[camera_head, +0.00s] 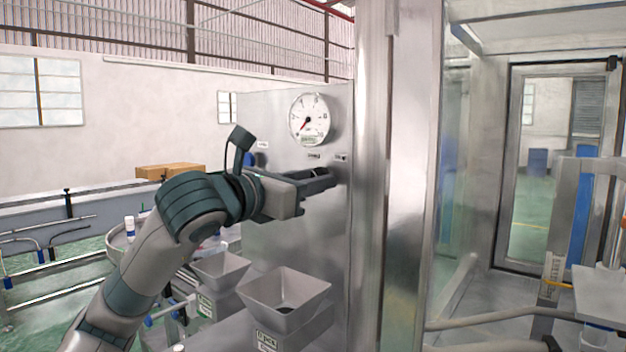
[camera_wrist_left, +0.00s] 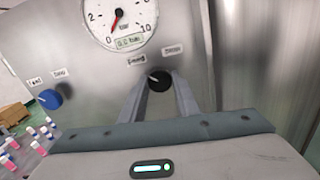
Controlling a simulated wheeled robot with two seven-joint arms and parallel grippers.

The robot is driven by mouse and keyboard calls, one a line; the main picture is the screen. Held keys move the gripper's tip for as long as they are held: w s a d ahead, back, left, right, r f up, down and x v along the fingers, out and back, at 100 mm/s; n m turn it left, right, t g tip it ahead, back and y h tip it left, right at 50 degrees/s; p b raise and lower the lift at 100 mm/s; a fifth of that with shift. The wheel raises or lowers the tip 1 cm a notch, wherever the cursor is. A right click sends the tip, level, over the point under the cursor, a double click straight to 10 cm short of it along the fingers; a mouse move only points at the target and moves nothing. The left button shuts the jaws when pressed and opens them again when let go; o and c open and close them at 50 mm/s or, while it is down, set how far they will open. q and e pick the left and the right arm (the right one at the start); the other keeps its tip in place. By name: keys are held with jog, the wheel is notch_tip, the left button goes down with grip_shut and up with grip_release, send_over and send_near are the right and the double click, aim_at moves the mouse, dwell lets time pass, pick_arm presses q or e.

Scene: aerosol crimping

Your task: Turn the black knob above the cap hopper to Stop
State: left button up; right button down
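The black knob (camera_wrist_left: 159,79) is on the grey metal panel, below the gauge and between two small labels. A pale mark on its face points to the left. My left gripper (camera_wrist_left: 160,84) reaches the panel with one finger on each side of the knob; whether the fingers press on it is not clear. In the head view my left gripper (camera_head: 325,180) is at the panel above the hoppers and hides the knob. The cap hopper (camera_head: 285,295) is a grey funnel below it. My right gripper is not in view.
A round gauge (camera_head: 309,119) sits above the gripper, its display reading about zero bar. A blue knob (camera_wrist_left: 50,99) is on the panel to the left. A second hopper (camera_head: 220,268) stands left of the first. A metal post (camera_head: 400,180) rises to the right.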

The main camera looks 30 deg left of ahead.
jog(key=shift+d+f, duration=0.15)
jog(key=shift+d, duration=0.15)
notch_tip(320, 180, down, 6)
jog(key=b, duration=0.7)
pick_arm(q)
jog(key=m+b, duration=0.2)
jog(key=m, duration=1.6)
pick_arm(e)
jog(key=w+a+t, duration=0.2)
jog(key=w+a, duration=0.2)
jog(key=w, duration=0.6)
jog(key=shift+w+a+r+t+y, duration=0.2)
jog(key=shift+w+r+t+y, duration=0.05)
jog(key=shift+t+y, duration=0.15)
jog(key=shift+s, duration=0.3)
pick_arm(q)
jog(key=o, duration=1)
jog(key=shift+o, duration=0.2)
jog(key=shift+s, duration=0.15)
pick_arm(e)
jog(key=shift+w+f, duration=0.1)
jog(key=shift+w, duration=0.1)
